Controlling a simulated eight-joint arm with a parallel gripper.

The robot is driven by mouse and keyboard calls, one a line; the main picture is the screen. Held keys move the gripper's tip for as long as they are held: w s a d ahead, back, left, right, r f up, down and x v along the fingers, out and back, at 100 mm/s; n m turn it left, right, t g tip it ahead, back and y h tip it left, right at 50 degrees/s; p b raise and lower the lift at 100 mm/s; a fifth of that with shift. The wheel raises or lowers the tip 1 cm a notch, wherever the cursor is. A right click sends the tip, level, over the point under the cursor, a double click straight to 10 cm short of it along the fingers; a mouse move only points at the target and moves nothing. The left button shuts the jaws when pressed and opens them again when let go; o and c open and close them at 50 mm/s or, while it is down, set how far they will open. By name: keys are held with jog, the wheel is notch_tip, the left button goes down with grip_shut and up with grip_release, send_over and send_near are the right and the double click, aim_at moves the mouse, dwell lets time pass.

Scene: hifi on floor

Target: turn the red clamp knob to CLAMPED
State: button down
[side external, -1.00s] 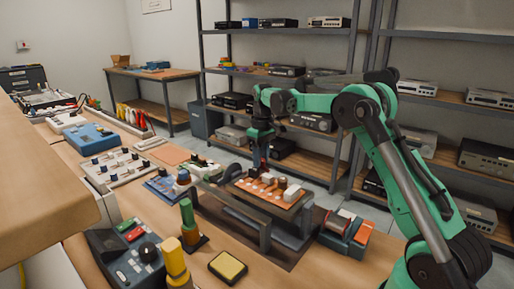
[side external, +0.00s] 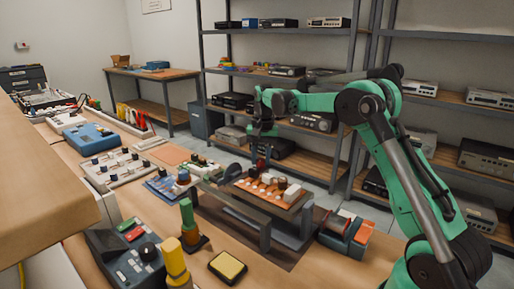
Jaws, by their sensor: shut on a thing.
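The clamp fixture (side external: 262,222) stands on the bench and bears an orange board (side external: 285,197) with several white and brown parts on it. My gripper (side external: 262,168) points down at the far edge of this board. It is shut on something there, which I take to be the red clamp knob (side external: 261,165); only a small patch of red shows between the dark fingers. The knob's angle and any CLAMPED mark are too small to read.
A yellow-topped sponge tray (side external: 228,267), a green post (side external: 187,214) and a grey control box (side external: 125,257) stand in front. Metal shelves (side external: 290,80) with equipment stand behind my arm.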

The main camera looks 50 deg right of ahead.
aim_at(262, 160)
jog(key=m, duration=0.4)
jog(key=shift+m, duration=0.3)
dwell(0.3)
jog(key=c, duration=0.6)
grip_release()
jog(key=shift+o, duration=0.2)
jog(key=shift+s+r, duration=0.1)
jog(key=shift+r, duration=2.75)
